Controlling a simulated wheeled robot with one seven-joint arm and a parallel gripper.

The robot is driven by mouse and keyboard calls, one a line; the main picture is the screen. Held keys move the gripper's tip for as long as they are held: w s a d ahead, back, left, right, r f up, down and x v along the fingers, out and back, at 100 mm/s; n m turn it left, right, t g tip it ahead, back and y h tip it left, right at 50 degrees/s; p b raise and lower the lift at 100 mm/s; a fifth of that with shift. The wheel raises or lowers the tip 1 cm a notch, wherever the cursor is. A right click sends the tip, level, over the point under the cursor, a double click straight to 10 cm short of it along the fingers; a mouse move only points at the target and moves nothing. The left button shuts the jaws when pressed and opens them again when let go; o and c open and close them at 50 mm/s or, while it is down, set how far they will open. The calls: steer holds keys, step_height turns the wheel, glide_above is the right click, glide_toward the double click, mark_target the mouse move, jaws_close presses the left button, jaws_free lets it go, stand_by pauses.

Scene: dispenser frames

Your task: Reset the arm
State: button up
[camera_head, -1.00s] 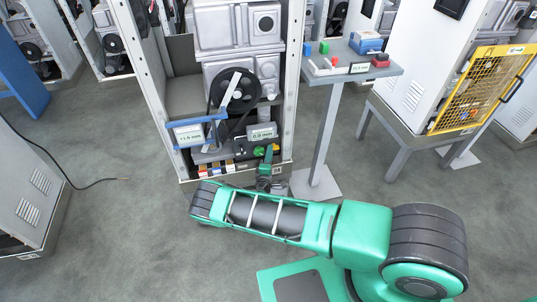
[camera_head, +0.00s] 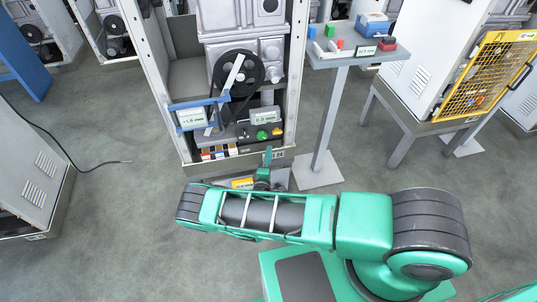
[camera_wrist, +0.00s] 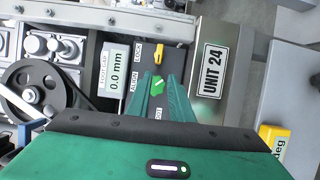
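My green arm lies across the front in the head view, with my gripper (camera_head: 267,158) low in front of the open dispenser frame. In the wrist view my gripper (camera_wrist: 160,76) has two green fingers, a little apart, with no object visible between them. Just beyond the tips is a green round knob (camera_wrist: 158,83) with a white mark, below a yellow one (camera_wrist: 158,57) on the dispenser's panel. Labels beside them include LOCK and ALIGN. A display (camera_wrist: 115,79) reads 0.0 mm. A plate (camera_wrist: 209,70) reads UNIT 24.
The dispenser frame (camera_head: 183,90) holds a black wheel (camera_head: 238,68) and a blue bracket (camera_head: 200,103). A grey pedestal table (camera_head: 350,60) with small coloured parts stands to its right. A yellow mesh guard (camera_head: 480,75) is farther right. Open floor lies left, with a cable (camera_head: 70,160).

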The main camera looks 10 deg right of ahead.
steer(key=w+d+r+m+g+h, duration=0.2)
steer(key=d+r+m+g+h, duration=0.55)
steer(key=d+r, duration=0.5)
steer(key=s+d+r+m+g+y, duration=0.2)
steer(key=s+d+r+m+g, duration=0.2)
steer(key=d+r, duration=0.25)
steer(key=s+d+r+m+g+y, duration=0.2)
steer(key=s+d+r+m+g, duration=0.3)
steer(key=r, duration=0.3)
steer(key=s+d+r+m+g+y, duration=0.1)
steer(key=s+d+r+m+y, duration=0.15)
steer(key=s+r, duration=0.45)
steer(key=s+d+r+m+g+y, duration=0.1)
steer(key=s+d+r+y, duration=0.3)
steer(key=s, duration=0.6)
steer(key=s+a+r+t+y, duration=0.1)
steer(key=s+a+r+y, duration=0.1)
steer(key=s, duration=0.6)
steer(key=s+a+r+t+y, duration=0.1)
steer(key=s+a+r+y, duration=0.1)
steer(key=s+a+r, duration=0.3)
steer(key=s+r, duration=0.1)
steer(key=s, duration=0.2)
steer(key=shift+s, duration=0.35)
